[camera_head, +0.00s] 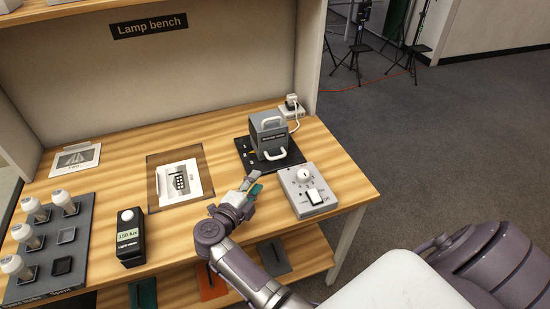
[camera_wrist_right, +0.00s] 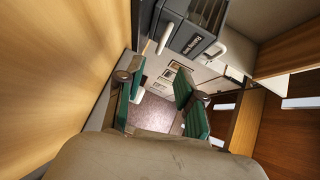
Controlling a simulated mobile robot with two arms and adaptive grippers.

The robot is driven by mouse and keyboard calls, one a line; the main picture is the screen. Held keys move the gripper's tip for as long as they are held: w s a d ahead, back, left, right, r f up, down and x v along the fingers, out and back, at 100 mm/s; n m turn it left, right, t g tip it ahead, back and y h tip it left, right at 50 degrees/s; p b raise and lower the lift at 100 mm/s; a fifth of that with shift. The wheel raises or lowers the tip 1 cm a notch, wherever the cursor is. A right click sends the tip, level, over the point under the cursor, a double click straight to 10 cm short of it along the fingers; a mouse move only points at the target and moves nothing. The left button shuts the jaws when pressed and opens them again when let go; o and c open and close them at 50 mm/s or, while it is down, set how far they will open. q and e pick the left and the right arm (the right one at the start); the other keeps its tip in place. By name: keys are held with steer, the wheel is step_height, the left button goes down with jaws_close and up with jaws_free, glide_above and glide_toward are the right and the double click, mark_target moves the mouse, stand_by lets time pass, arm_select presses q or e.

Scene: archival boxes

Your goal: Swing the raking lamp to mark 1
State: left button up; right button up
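The raking lamp (camera_head: 269,137) is a grey box with a label and pale handles. It stands on a black mat (camera_head: 241,144) at the right of the bench, with small yellow marks along the mat's left side. In the right wrist view the lamp (camera_wrist_right: 197,28) is at the top, with a pale handle (camera_wrist_right: 166,38) at its side. My right gripper (camera_head: 254,184) is just in front of the mat, apart from the lamp. In the wrist view its teal-padded fingers (camera_wrist_right: 160,102) are spread with nothing between them. My left gripper is out of view.
A grey switch box (camera_head: 305,190) with a knob stands right of my right gripper. A black light meter (camera_head: 130,238), picture cards (camera_head: 181,182) and a dark tray (camera_head: 80,262) of white-topped pieces lie leftward. A plug (camera_head: 292,106) is behind the lamp.

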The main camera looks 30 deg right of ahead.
mark_target(275, 158)
steer(key=p+x, duration=0.1)
steer(key=x, duration=1.2)
steer(key=shift+w+d, duration=0.1)
steer(key=shift+d, duration=0.1)
steer(key=shift+r, duration=0.1)
jaws_close()
